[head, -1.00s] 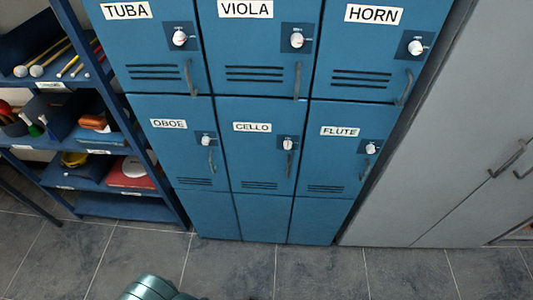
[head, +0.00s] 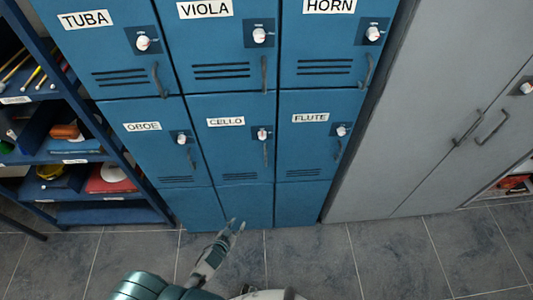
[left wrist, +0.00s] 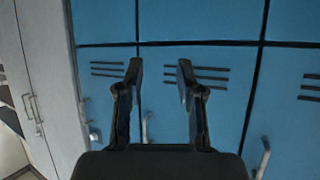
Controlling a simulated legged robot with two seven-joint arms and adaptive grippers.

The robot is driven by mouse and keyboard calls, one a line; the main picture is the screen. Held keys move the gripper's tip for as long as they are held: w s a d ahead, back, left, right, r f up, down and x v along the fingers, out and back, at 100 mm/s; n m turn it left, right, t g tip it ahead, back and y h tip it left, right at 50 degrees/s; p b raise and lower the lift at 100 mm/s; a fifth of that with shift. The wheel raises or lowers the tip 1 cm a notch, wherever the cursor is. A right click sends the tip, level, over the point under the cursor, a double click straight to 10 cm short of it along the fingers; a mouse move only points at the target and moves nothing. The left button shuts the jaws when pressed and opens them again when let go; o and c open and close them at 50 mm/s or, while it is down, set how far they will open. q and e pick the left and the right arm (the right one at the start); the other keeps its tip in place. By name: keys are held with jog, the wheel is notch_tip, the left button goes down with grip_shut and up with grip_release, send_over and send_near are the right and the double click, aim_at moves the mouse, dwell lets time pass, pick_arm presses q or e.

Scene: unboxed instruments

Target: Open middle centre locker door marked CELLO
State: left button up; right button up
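The blue CELLO door (head: 235,155) is in the middle column below VIOLA. It looks shut, with a white knob (head: 262,133) at upper right and a dark vertical handle (head: 265,153) below it. My left gripper (head: 238,224) is low in front of the lockers, apart from the handle. In the left wrist view, which looks upside down, its two fingers (left wrist: 159,70) are spread with nothing between them. The CELLO door (left wrist: 215,115) seems to lie behind them, with its handle (left wrist: 148,126) partly showing. My right gripper is not in view.
Shut lockers surround it, including OBOE (head: 150,150) at left and FLUTE (head: 308,150) at right. A blue shelf (head: 110,212) with instruments stands left. A grey cabinet (head: 400,160) stands right. The tiled floor (head: 370,250) in front looks clear.

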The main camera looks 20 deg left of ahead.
aim_at(266, 157)
pick_arm(q)
jog(key=w+d+r+m+t+h+p, duration=0.1)
jog(key=w+r+t+h, duration=0.15)
jog(key=r, duration=0.95)
jog(key=w+d+r+t+h, duration=0.1)
jog(key=w+r+t, duration=0.15)
jog(key=r, duration=0.85)
jog(key=shift+y, duration=0.25)
jog(key=x, duration=0.8)
jog(key=d+p+x, duration=0.1)
jog(key=x, duration=0.4)
jog(key=shift+r, duration=0.1)
jog(key=x, duration=0.4)
jog(key=shift+w+a, duration=0.35)
jog(key=shift+d, duration=0.3)
grip_shut()
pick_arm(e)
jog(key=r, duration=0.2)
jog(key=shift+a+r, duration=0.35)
